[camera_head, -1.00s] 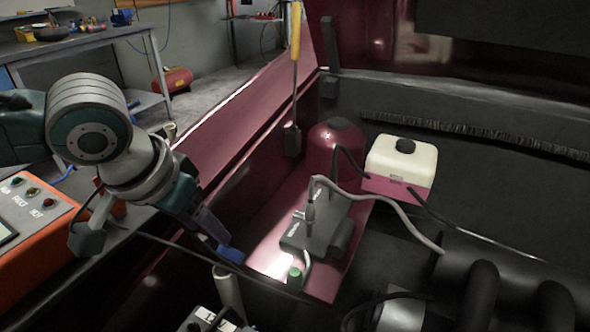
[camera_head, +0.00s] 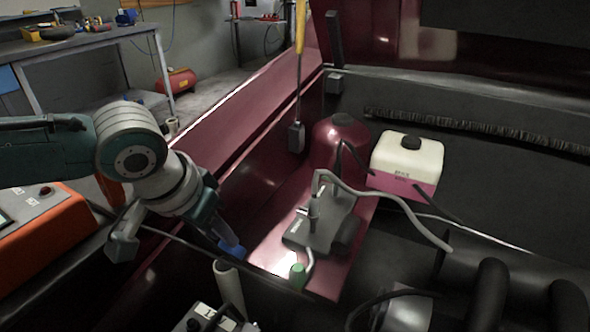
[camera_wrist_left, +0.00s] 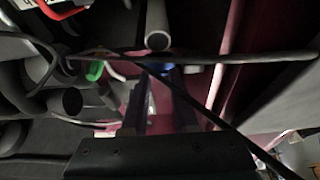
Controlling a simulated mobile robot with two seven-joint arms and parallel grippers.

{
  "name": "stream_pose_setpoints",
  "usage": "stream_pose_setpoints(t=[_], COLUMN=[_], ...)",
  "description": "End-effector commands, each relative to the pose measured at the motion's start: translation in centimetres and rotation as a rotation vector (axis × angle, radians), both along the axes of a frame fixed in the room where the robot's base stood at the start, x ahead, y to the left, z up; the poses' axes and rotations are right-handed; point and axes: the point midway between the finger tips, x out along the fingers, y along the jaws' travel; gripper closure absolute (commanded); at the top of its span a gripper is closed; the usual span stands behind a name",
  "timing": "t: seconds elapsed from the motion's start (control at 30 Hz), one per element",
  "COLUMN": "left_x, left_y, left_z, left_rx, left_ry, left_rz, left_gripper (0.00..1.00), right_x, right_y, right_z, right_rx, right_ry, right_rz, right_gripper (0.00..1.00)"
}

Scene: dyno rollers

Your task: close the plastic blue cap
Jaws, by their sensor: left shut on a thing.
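The small blue plastic cap (camera_head: 235,250) is low in the engine bay, at the foot of the dark red side panel in the head view. My left gripper (camera_head: 229,243) reaches down to it from the upper left and is shut on it. In the left wrist view the blue cap (camera_wrist_left: 168,67) shows beyond the dark fingers (camera_wrist_left: 165,85), partly hidden by a black cable. I cannot tell whether the cap is open or closed. My right gripper is not in view.
A green cap (camera_head: 298,274) and a grey upright pipe (camera_head: 228,280) stand close by. A black cable (camera_wrist_left: 205,112) crosses before the wrist camera. A white-and-pink reservoir (camera_head: 407,160) is farther right. An orange device (camera_head: 40,225) is at the left.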

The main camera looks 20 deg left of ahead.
Motion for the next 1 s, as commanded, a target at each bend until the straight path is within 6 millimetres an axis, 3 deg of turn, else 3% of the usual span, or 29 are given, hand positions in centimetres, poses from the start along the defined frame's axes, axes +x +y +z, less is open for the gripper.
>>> stream_pose_setpoints(t=[0.2, 0.67, 1.0], left_x=[0.0, -0.3, -2.1], left_y=[0.0, 0.0, 0.1], left_z=[0.0, 0.0, -0.6], left_rx=[0.000, -0.002, -0.018], left_ry=[0.000, -0.017, -0.190], left_rz=[0.000, 0.001, 0.001], left_gripper=[1.00, 1.00, 1.00], right_x=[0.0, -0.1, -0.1], right_y=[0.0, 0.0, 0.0], right_z=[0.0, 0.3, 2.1], right_rx=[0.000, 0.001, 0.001], right_ry=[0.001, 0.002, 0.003], right_rz=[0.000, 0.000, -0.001], right_gripper=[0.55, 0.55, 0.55])
